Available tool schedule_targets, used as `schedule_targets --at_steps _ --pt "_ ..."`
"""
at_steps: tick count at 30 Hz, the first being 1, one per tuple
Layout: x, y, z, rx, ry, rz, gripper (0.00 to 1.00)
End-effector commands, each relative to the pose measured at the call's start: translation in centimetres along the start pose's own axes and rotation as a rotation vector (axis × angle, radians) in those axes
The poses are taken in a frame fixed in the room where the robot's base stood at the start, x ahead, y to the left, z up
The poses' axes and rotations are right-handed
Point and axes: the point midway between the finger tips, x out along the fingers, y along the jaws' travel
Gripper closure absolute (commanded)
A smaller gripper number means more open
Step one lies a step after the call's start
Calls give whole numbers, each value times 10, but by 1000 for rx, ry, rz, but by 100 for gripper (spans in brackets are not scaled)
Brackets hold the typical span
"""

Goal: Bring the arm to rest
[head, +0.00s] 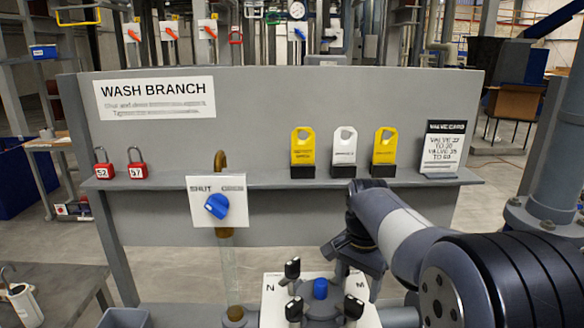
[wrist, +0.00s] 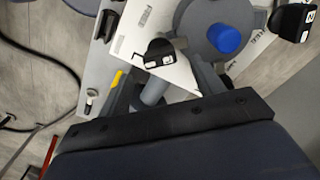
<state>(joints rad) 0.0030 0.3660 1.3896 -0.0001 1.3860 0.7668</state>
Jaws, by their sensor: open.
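My arm (head: 405,235) reaches in from the lower right of the head view and bends down at its wrist. My gripper (head: 352,258) hangs below the wrist, open, with nothing seen in it. It is just behind and above a white plate (head: 272,300) with black-topped levers and a blue cap (head: 320,288). The fingertips are partly hidden, so I cannot tell whether they touch anything. In the wrist view, a dark bar of my gripper crosses the lower half, and the blue cap (wrist: 228,38) shows beyond it.
A grey board with a shelf (head: 250,178) stands behind, holding red padlocks (head: 137,170), yellow and white tags (head: 343,148) and a valve card (head: 443,145). A blue knob (head: 216,206) on a SHUT/OPEN plate is left of my gripper. A grey post (head: 560,120) stands at right.

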Motion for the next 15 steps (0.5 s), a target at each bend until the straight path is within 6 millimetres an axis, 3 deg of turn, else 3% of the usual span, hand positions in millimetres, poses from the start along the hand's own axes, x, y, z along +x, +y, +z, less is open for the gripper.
schedule_targets --at_steps 3,9,15 --pt "24 1 1 0 -4 4 36" --pt "53 1 1 1 -3 2 36" --pt "53 0 0 56 0 0 36"
